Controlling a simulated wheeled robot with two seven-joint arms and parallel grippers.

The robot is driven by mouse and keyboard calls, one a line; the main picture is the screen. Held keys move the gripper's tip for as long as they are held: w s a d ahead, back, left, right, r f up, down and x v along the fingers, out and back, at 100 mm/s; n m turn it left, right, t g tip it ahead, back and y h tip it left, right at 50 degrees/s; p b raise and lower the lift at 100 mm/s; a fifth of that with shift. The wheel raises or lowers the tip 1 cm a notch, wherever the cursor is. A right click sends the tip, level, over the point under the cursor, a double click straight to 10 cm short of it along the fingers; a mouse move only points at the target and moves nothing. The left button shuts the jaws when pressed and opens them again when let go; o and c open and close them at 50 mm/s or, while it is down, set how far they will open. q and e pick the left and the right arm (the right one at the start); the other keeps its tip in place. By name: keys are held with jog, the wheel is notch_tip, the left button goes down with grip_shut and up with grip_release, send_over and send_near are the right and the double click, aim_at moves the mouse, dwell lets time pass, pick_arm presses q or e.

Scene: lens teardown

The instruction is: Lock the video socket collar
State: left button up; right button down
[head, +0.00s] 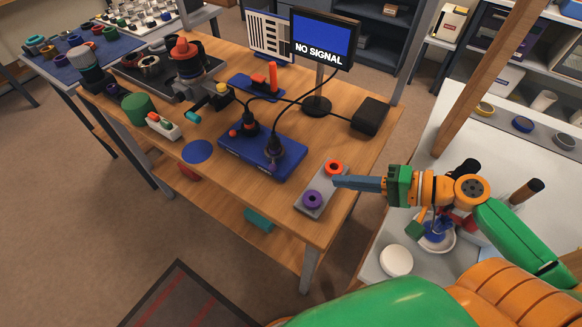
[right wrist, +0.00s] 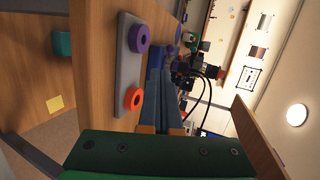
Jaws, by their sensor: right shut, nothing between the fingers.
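A blue box (head: 245,157) sits on the wooden table with two dark plugs standing in it, a left plug (head: 250,125) and a right plug (head: 274,151), each with a black cable. Which of them is the video socket with its collar, I cannot tell. A monitor (head: 322,42) behind reads NO SIGNAL. My right gripper (head: 336,182) is shut and empty, its blue fingers pointing left over the table's right side, apart from the blue box. The fingers also show in the right wrist view (right wrist: 157,75). My left gripper is out of view.
A grey plate (head: 313,209) with an orange ring (head: 333,167) and a purple ring (head: 312,199) lies close to my right gripper. A black box (head: 370,116) stands behind it. A blue disc (head: 198,152) lies left of the blue box. Cables cross the table toward the monitor.

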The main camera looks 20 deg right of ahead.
send_near(277, 169)
jog(key=a+f, duration=0.1)
jog(key=w+f, duration=0.1)
jog(key=shift+w+a+f, duration=0.3)
jog(key=shift+a+f, duration=0.05)
jog(key=shift+a, duration=0.05)
jog(key=shift+w+a+r+p, duration=0.2)
jog(key=shift+w+a+p, duration=0.2)
jog(key=shift+a+p, duration=0.15)
jog(key=shift+w+a+r+p, duration=0.2)
jog(key=shift+w+a+p, duration=0.25)
jog(key=shift+p, duration=0.1)
jog(key=shift+w+a+f, duration=0.2)
jog(key=shift+w+a, duration=0.1)
jog(key=shift+a, duration=0.05)
